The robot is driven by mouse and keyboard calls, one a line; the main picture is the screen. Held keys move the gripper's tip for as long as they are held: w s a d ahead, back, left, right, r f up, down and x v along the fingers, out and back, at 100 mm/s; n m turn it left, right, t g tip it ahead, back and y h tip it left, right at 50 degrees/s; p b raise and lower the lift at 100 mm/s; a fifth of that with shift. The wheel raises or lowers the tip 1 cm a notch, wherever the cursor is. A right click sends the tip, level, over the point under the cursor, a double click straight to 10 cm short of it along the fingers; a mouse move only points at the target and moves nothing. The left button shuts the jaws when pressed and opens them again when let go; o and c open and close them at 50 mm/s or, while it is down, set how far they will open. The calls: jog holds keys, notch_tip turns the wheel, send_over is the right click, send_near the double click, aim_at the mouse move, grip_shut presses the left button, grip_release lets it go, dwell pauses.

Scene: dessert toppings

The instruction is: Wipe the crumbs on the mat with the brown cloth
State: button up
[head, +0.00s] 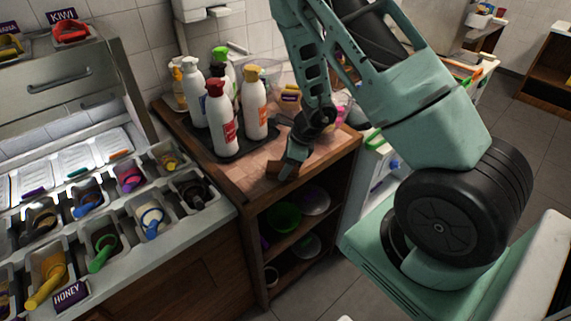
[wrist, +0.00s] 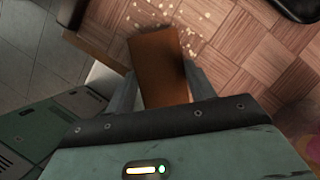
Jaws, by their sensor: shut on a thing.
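The brown cloth (wrist: 158,62) is a flat rectangular piece held between the two fingers of my gripper (wrist: 162,90) in the wrist view. My gripper (head: 291,165) reaches down over the front part of the wooden cabinet top in the head view. Pale crumbs (wrist: 190,14) lie scattered just beyond and beside the cloth's far end. They lie on a checkered, wood-toned surface that seems to be the mat (wrist: 250,50); it also shows in the head view (head: 240,172). I cannot tell whether the cloth touches it. The cloth hides part of the surface.
Several pump bottles (head: 222,118) stand on a dark tray (head: 233,152) behind and left of my gripper. A yellow-labelled container (head: 290,97) and pink items are at the back. Topping bins (head: 150,217) line the left counter. The cabinet's front edge is close to my gripper.

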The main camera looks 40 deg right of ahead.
jog(key=shift+f+b, duration=0.4)
jog(key=shift+r, duration=0.1)
